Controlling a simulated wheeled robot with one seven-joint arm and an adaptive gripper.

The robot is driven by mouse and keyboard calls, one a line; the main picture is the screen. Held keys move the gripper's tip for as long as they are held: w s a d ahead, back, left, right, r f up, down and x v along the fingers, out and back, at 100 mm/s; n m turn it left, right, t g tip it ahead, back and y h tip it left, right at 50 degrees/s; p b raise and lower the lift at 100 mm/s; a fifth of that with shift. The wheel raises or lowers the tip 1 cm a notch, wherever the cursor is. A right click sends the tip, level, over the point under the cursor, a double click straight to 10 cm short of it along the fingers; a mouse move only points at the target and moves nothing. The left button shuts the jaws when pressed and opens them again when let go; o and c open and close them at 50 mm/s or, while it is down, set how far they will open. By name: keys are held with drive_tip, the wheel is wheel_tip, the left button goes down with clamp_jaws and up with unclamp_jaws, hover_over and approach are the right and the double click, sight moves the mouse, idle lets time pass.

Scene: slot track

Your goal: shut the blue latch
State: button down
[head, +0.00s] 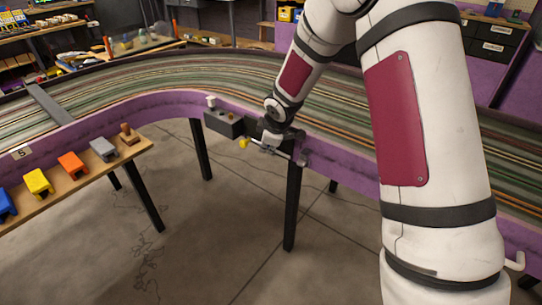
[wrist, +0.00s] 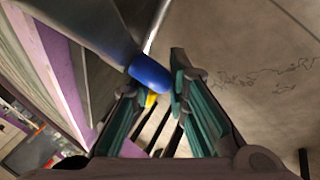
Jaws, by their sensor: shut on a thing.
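The blue latch shows in the wrist view as a rounded blue handle end (wrist: 150,74) on a grey metal piece. My gripper (wrist: 154,80) has its two teal-lined fingers on either side of the blue end and is shut on it. In the head view my gripper (head: 272,138) is at the purple outer wall of the track, beside a thin metal rod. The blue latch cannot be made out there, as my gripper and arm cover that spot. How far the latch is turned or slid cannot be told.
A dark grey box (head: 224,122) with a white knob is on the purple wall (head: 170,104), left of my gripper. A small yellow piece (head: 244,143) is beside the gripper. A wooden shelf (head: 82,176) with coloured blocks stands at left. The floor below is clear except for table legs.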

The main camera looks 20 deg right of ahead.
drive_tip(key=t+b, duration=0.1)
drive_tip(key=t+y+b, duration=0.1)
drive_tip(key=b, duration=0.1)
drive_tip(key=t+y+b, duration=0.1)
drive_tip(key=b, duration=0.1)
drive_tip(key=shift+s+d+f+m+t, duration=0.1)
drive_tip(key=shift+d+f+m+t, duration=0.1)
drive_tip(key=shift+d+m+t, duration=0.15)
drive_tip(key=t+b, duration=0.1)
drive_tip(key=b, duration=0.1)
drive_tip(key=t+y+b, duration=0.1)
drive_tip(key=b, duration=0.1)
drive_tip(key=shift+a+r+m+b, duration=0.2)
drive_tip(key=shift+r+m+b, duration=0.15)
drive_tip(key=shift+b, duration=0.05)
drive_tip(key=shift+r+t+y, duration=0.1)
drive_tip(key=shift+t+y, duration=0.2)
drive_tip(key=shift+t, duration=0.05)
drive_tip(key=c, duration=1.6)
unclamp_jaws()
drive_tip(key=shift+o, duration=0.2)
drive_tip(key=shift+r, duration=0.15)
